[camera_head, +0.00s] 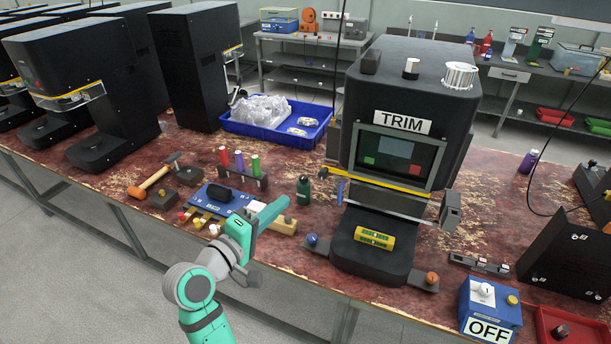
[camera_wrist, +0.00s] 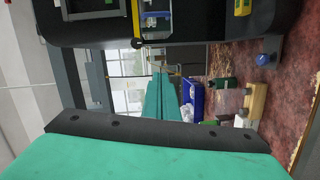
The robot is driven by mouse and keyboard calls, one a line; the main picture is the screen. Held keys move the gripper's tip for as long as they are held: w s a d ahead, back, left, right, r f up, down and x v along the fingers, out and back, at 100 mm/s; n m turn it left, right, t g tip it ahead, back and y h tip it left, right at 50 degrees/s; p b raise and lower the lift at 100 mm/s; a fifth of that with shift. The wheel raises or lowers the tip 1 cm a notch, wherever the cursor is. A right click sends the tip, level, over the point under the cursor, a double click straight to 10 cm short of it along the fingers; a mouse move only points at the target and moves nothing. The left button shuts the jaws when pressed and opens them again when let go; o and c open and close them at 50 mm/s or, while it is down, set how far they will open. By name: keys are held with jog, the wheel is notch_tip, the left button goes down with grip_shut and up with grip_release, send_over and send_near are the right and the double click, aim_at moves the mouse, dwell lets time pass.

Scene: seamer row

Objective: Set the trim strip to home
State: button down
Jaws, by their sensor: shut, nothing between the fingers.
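A black machine labelled TRIM (camera_head: 400,105) stands on the worn red bench, with a dark screen. I cannot tell for sure which part is the trim strip. In the wrist view a yellow strip (camera_wrist: 135,18) shows at the top, on the machine. My teal gripper (camera_head: 284,203) is left of the machine, above the bench and apart from it. Its fingers (camera_wrist: 160,84) are shut and empty.
A beige block (camera_head: 282,226), a dark green bottle (camera_head: 304,190) and a blue board (camera_head: 215,198) lie near my gripper. A blue knob (camera_head: 312,239) and an orange knob (camera_head: 432,278) flank the machine's base. A blue OFF box (camera_head: 490,308) stands at right.

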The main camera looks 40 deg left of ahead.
notch_tip(320, 180, up, 6)
jog(key=s+a+h, duration=0.1)
jog(key=s+a, duration=0.1)
jog(key=w+d+f, duration=0.1)
jog(key=w+d, duration=0.2)
jog(key=w, duration=0.7)
jog(key=shift+w+d+f+m, duration=0.2)
jog(key=shift+w+d+m, duration=0.1)
jog(key=shift+d, duration=0.05)
